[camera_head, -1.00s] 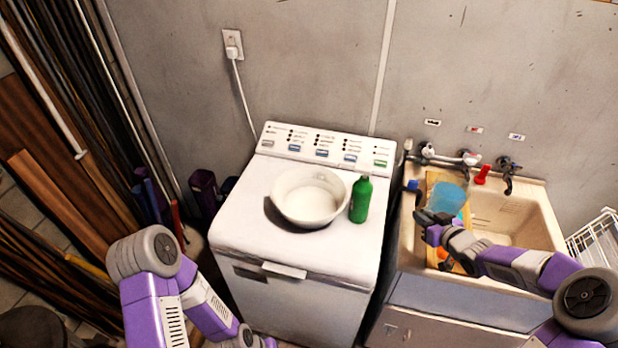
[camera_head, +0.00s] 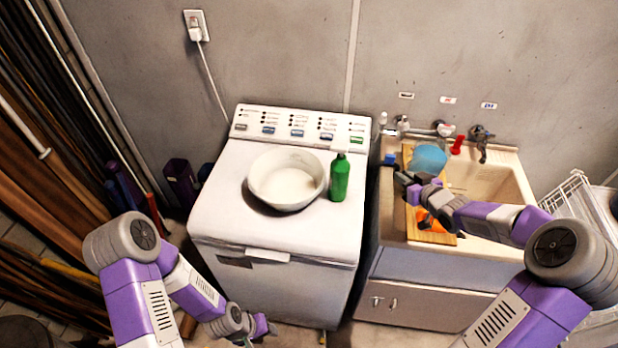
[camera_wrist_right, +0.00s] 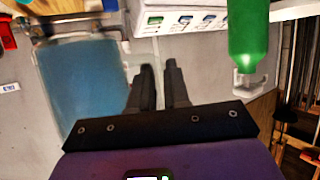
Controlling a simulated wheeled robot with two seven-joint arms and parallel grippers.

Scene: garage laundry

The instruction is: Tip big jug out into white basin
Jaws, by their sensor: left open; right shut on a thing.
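The big jug (camera_head: 428,158) is translucent blue and shows above the board at the sink's left side. In the right wrist view the jug (camera_wrist_right: 85,95) fills the left, its clear handle between my fingers. My right gripper (camera_head: 408,182) is shut on the jug at its handle. The jug looks roughly upright; its contents cannot be told clearly. The white basin (camera_head: 258,180) sits on top of the washing machine, left of the jug. My left gripper (camera_head: 266,328) is low in front of the machine, open and away from both.
A green bottle (camera_head: 340,178) stands right beside the basin, between it and the jug. The washing machine (camera_head: 220,215) has a raised back panel. A wooden board (camera_head: 440,238) with an orange thing (camera_head: 428,222) lies across the sink (camera_head: 505,190). Taps (camera_head: 480,135) line the wall.

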